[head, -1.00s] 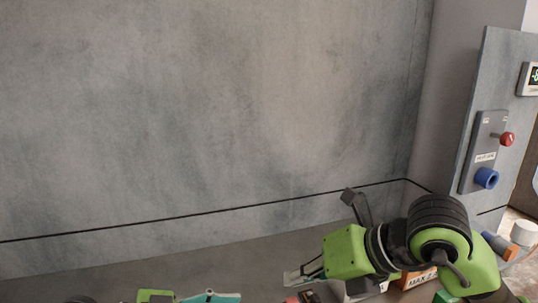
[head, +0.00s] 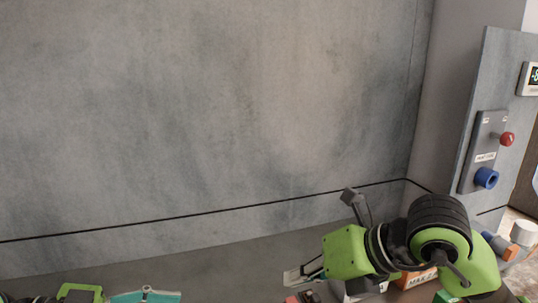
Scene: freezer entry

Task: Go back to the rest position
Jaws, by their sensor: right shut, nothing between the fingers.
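My right gripper (head: 290,278) is at the lower middle, at the end of my green and black right arm. It points left, with its fingers shut and nothing between them. It is in front of the grey wall, above some partly hidden items. A green part of my left arm (head: 80,291) shows at the bottom left edge. Its fingers cannot be made out. A teal object (head: 146,297) with a small knob on top is just right of it, cut off by the frame edge; I cannot tell whether the left gripper holds it.
A grey panel at the right carries a red knob (head: 507,139), a blue round fitting (head: 487,178) and a display (head: 534,76). An orange box with lettering (head: 420,278) is partly hidden behind my right arm. The space before the wall at left is clear.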

